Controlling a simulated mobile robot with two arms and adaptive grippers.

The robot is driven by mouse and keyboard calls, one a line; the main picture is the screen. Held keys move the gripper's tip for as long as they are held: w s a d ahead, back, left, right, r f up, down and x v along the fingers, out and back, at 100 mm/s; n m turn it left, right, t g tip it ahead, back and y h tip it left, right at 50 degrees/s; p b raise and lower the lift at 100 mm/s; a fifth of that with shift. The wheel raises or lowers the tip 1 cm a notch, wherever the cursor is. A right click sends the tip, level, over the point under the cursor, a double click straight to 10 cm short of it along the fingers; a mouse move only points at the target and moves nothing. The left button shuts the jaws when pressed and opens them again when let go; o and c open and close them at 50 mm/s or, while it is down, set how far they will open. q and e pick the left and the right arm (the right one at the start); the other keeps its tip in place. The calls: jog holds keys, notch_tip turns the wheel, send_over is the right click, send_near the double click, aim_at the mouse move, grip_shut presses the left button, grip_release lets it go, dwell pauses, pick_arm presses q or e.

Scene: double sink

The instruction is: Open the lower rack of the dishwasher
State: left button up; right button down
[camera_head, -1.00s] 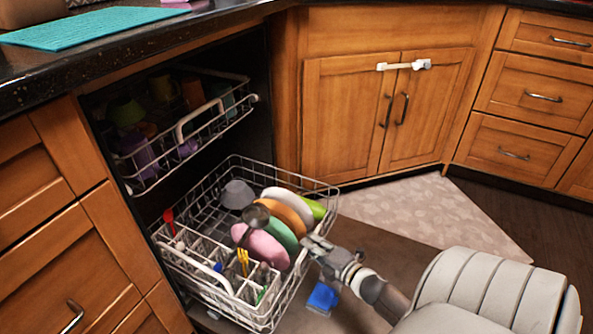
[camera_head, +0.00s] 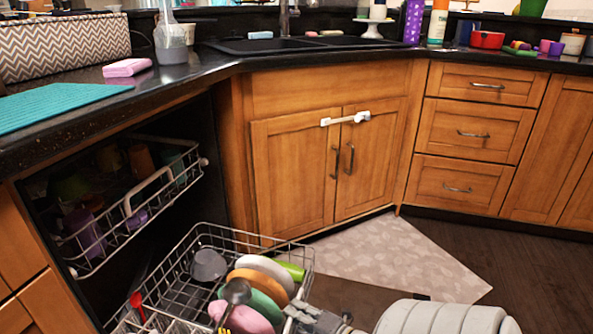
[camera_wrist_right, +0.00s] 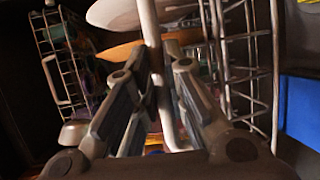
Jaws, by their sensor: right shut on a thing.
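The lower rack (camera_head: 262,233) is a light wire basket. It stands out in front of the dark dishwasher opening and holds colored plates and a grey bowl. Its near part is cut off by the bottom edge of the head view. My right gripper (camera_head: 300,316) is at the rack's right side, beside the plates. In the right wrist view my right gripper (camera_wrist_right: 155,80) has its fingers on both sides of an upright pale rack bar (camera_wrist_right: 150,22), shut on it. The left gripper is not in view.
The upper rack (camera_head: 128,208) holds cups and also sticks out, above and left of the lower rack. Wooden cabinets and the counter (camera_head: 190,75) surround the opening. A pale mat (camera_head: 400,262) lies on the floor at right, where there is free room.

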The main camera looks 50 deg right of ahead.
jog(key=c, duration=1.5)
grip_release()
jog(key=s, duration=0.4)
jog(key=s+r, duration=0.1)
jog(key=s, duration=0.3)
jog(key=s+r, duration=0.1)
jog(key=s, duration=0.2)
jog(key=shift+s+a+r, duration=0.1)
jog(key=shift+s+a, duration=0.3)
